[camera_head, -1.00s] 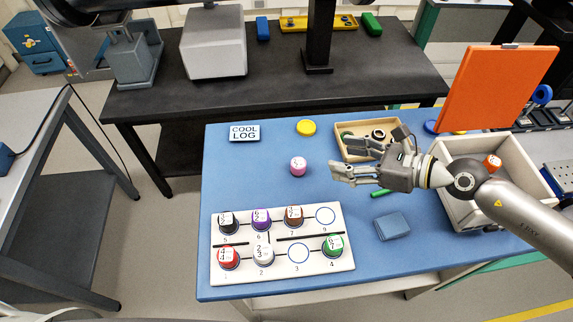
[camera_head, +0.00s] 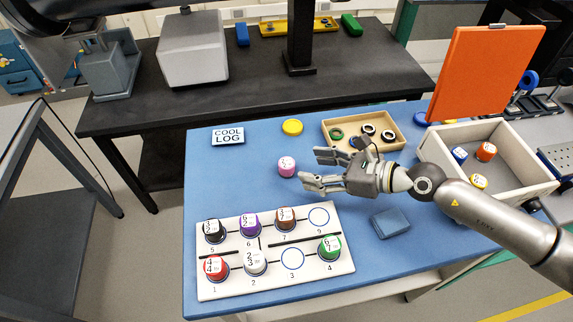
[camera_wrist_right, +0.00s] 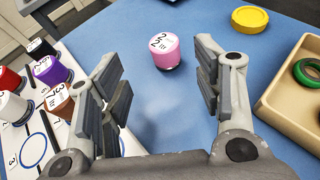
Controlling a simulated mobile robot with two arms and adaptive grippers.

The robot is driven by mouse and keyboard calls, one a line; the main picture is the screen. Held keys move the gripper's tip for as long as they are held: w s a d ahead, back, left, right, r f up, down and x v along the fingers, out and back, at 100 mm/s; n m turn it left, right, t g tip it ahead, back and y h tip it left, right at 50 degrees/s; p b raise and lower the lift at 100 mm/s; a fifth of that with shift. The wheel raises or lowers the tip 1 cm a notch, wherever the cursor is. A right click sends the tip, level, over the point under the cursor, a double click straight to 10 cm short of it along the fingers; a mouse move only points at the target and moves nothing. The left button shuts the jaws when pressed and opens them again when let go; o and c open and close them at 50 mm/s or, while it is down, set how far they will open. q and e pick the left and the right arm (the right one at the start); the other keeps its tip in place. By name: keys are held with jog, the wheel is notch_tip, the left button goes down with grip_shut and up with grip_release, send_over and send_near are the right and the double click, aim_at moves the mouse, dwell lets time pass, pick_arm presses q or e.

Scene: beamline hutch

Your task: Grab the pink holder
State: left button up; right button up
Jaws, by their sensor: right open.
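The pink holder (camera_head: 286,166) is a small pink cylinder with a white numbered top, standing upright on the blue table (camera_head: 250,185). In the right wrist view the pink holder (camera_wrist_right: 165,50) is ahead of the fingers, between their lines and a little beyond the tips. My right gripper (camera_head: 318,170) is open and empty, just right of the holder, with its fingers pointing left towards it. The right gripper's two fingers also show in the wrist view (camera_wrist_right: 160,85). No finger touches the holder. My left gripper is not in view.
A white numbered board (camera_head: 270,283) with several coloured holders lies in front. A tan tray (camera_head: 393,140) with rings and a yellow disc (camera_head: 292,127) lie behind. A blue block (camera_head: 391,222) is near my right arm. A white bin (camera_head: 510,190) with several holders stands right.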

aim_at(292, 165)
jog(key=shift+f+p+x, duration=0.1)
jog(key=shift+p+x, duration=0.3)
jog(key=shift+x, duration=1.45)
jog(key=shift+f+p+x, duration=0.15)
jog(key=shift+p+x, duration=0.2)
jog(key=shift+x, duration=1.55)
jog(key=shift+w+d, duration=0.15)
jog(key=shift+d, duration=0.1)
jog(key=shift+r, duration=0.1)
jog(key=c, duration=1.1)
